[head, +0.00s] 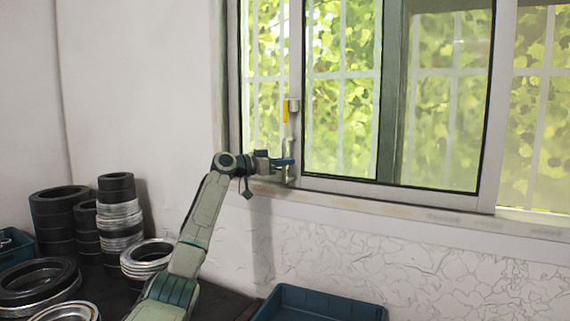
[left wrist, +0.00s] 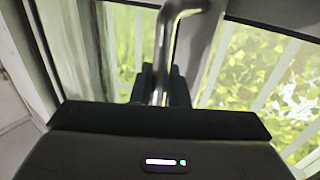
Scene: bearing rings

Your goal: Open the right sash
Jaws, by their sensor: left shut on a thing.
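The sliding window (head: 480,100) fills the upper right of the head view. A pale-framed sash (head: 400,192) spans its middle, and a metal bar handle (head: 289,177) stands upright at its left edge. My left gripper (head: 286,161) is at this handle, shut on it. In the left wrist view the curved silver handle (left wrist: 164,45) runs down between the dark fingers of my left gripper (left wrist: 160,85); their tips are partly hidden by the gripper body. My right gripper is not in view.
Stacks of dark and silver bearing rings (head: 117,205) stand on the dark table at the lower left. An empty-looking blue crate (head: 330,303) is at the bottom centre. The white wall below the sill (head: 430,217) is clear. Bars and leaves show outside the glass.

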